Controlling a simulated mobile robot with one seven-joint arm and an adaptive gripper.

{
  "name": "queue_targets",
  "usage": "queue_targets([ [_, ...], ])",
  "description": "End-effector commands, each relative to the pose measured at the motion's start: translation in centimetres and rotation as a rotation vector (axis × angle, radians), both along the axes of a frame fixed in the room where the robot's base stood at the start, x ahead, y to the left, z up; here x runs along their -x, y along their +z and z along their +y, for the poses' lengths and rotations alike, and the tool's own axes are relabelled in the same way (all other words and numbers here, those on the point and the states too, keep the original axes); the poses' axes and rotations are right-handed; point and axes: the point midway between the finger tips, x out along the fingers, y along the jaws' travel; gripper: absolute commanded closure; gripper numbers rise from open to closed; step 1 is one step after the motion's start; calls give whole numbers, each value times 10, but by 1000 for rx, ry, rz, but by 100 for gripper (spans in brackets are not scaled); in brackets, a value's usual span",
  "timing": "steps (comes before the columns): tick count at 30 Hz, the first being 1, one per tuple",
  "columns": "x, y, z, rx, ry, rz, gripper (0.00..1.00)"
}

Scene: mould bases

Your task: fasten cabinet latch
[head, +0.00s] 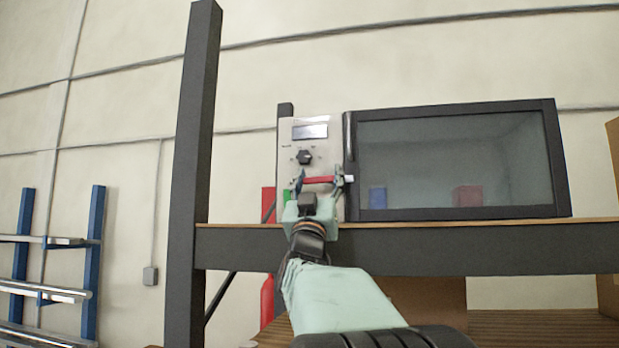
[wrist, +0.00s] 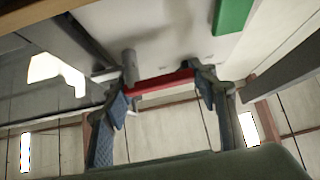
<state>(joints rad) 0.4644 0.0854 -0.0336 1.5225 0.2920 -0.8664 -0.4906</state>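The cabinet (head: 312,150) is a box with a pale control panel at left and a dark-framed glass door (head: 455,160) at right. The door looks at or near its closed position; I cannot tell whether it is flush. The red latch bar (head: 319,180) lies roughly level low on the panel, its grey end reaching toward the door's left edge. My gripper (head: 320,178) is at the latch with its fingers spread wide. In the wrist view, the red latch bar (wrist: 163,82) spans between the two fingertips (wrist: 163,90). Whether both fingers touch it is unclear.
The cabinet stands on a shelf (head: 430,232) with a dark upright post (head: 192,170) to the left. A dial (head: 305,157) and display (head: 310,131) sit above the latch. A green part (wrist: 232,28) is close to the fingers. Blue racks (head: 95,250) stand far left.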

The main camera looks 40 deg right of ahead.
Motion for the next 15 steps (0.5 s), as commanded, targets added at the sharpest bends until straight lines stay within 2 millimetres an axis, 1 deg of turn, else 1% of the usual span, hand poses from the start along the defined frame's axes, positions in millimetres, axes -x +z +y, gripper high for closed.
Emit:
queue_targets([
  [1,0,0,0,0,0,0,64],
  [3,0,0,0,0,0,0,71],
  [10,0,-1,0,-24,1,-31,71],
  [15,1,3,0,-45,-1,-56,71],
])
